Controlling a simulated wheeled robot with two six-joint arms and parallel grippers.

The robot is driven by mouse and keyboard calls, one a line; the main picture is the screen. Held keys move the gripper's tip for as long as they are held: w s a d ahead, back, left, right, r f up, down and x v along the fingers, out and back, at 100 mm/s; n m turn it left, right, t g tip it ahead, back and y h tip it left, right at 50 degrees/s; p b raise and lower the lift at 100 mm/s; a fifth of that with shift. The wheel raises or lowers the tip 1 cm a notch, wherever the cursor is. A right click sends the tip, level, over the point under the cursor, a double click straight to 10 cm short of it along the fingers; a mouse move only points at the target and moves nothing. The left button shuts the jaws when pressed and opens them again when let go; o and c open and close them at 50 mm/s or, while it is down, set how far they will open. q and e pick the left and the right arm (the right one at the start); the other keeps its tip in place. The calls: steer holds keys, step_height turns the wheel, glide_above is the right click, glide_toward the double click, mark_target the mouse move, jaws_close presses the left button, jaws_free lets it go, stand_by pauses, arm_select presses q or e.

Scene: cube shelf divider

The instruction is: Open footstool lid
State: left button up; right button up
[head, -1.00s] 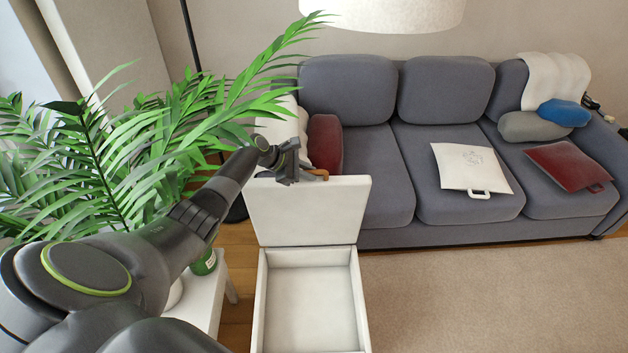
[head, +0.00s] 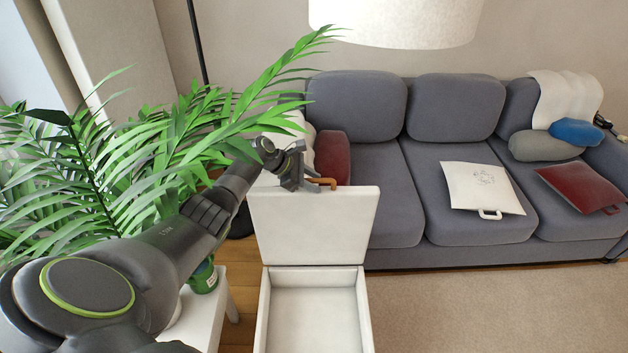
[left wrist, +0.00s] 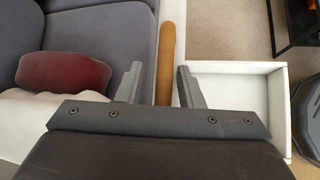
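The white footstool (head: 262,315) is open in the head view, with its empty inside showing. Its lid (head: 315,228) stands raised at the back edge, about upright. A brown handle (head: 327,182) shows at the lid's top edge. My left gripper (head: 312,184) is at that top edge, beside the handle. In the left wrist view the handle (left wrist: 166,55) runs between the two spread fingers of my left gripper (left wrist: 160,82), with a gap on each side. The open box (left wrist: 278,100) also shows there at the right. My right gripper is not in view.
A leafy plant (head: 90,170) stands close to my left arm, over a small white table (head: 205,318) with a green container (head: 204,278). A grey sofa (head: 390,190) is behind the lid. A beige rug (head: 480,310) lies clear at the right.

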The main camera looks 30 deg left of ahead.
arm_select(q)
steer(key=shift+d, duration=0.1)
stand_by(0.3)
steer(key=shift+r, duration=0.1)
steer(key=shift+s+a+r, duration=0.25)
steer(key=shift+a+r, duration=0.1)
steer(key=shift+r, duration=0.1)
steer(key=v, duration=1.6)
steer(key=shift+s+f, duration=0.1)
